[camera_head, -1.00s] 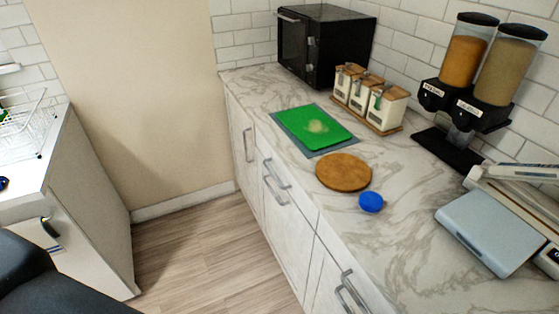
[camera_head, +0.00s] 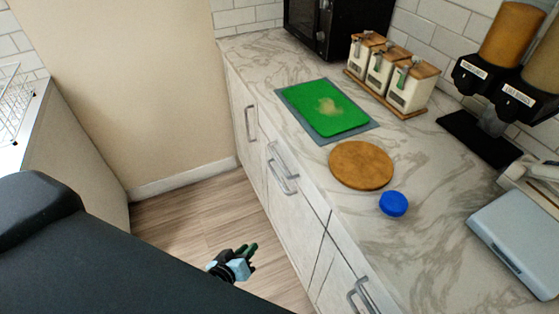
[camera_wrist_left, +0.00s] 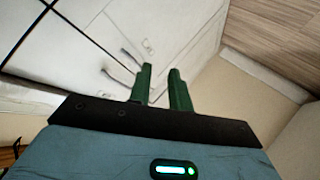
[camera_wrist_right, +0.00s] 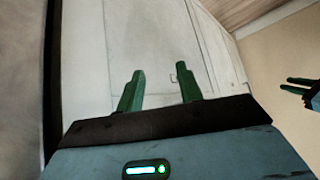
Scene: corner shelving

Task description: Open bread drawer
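White drawer and door fronts run under the marble counter in the head view. Two grey bar handles (camera_head: 280,160) (camera_head: 285,184) sit one above the other at the middle, and another handle (camera_head: 360,294) is at the bottom edge. No label shows which front is the bread drawer. My left gripper (camera_head: 251,248) is over the floor, left of the fronts and apart from them. In the left wrist view its green fingers (camera_wrist_left: 160,68) are parted and empty, with handles (camera_wrist_left: 130,57) beyond them.
The counter (camera_head: 265,50) bears a green board (camera_head: 322,105), a round wooden board (camera_head: 361,165), a blue lid (camera_head: 393,203), canisters (camera_head: 408,88), a black microwave (camera_head: 330,25) and a scale (camera_head: 518,240). A white unit (camera_head: 85,130) stands at left. Wood floor (camera_head: 190,210) lies free between.

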